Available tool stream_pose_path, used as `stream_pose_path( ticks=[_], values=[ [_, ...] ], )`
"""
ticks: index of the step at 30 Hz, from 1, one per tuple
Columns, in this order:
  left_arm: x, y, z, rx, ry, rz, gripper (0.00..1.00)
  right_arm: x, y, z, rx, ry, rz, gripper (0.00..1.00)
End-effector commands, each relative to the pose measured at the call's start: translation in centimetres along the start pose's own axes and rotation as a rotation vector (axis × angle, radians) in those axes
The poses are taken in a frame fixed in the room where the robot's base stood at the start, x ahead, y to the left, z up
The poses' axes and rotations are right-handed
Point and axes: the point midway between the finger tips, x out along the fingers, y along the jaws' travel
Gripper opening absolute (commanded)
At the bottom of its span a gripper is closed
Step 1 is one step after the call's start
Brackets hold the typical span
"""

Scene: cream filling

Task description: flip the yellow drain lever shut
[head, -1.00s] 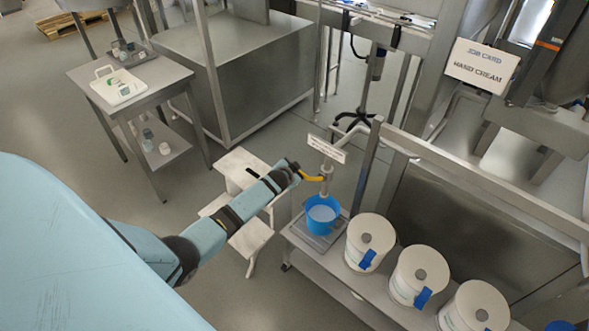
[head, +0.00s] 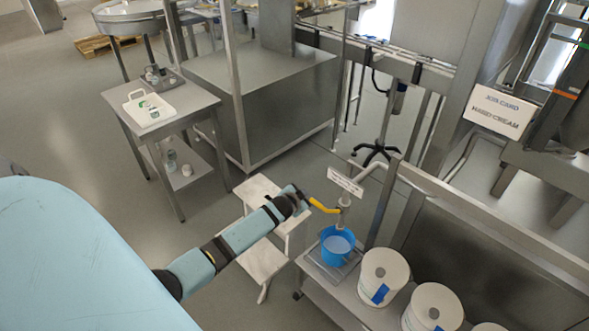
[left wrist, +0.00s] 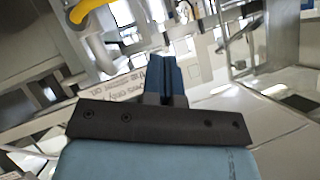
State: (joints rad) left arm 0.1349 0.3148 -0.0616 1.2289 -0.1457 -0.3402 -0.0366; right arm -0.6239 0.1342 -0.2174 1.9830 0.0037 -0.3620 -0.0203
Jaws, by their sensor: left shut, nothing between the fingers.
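The yellow drain lever (head: 324,206) sticks out to the left from the grey drain pipe (head: 344,200), above a blue bucket (head: 337,246) holding pale liquid. In the left wrist view a yellow curved part of the lever (left wrist: 88,9) shows at the upper left, away from the fingers. My left gripper (head: 304,195) is at the lever's outer end in the head view; I cannot tell whether they touch. Its blue fingers (left wrist: 165,76) are together with nothing between them. My right gripper is not in view.
The bucket stands on a steel plate (head: 318,265) on a bench beside several white tubs (head: 383,270). A white label (head: 345,181) hangs by the pipe. White steps (head: 262,262) stand under my left arm. A steel side table (head: 190,100) is farther left.

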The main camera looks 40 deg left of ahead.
Motion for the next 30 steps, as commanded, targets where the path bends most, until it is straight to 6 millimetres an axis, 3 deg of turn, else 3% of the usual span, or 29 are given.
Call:
stream_pose_path(
  ticks=[3,9,30],
  values=[
    [-2.0,-0.5,0.2,0.001,0.000,0.001,0.00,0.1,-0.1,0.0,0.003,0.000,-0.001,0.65],
    [-3.8,-1.1,0.2,0.000,0.000,0.000,0.00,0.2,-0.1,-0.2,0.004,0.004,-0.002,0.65],
    [-4.3,-0.8,0.3,-0.002,0.000,0.005,0.00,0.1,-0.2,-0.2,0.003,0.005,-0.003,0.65]
  ],
)
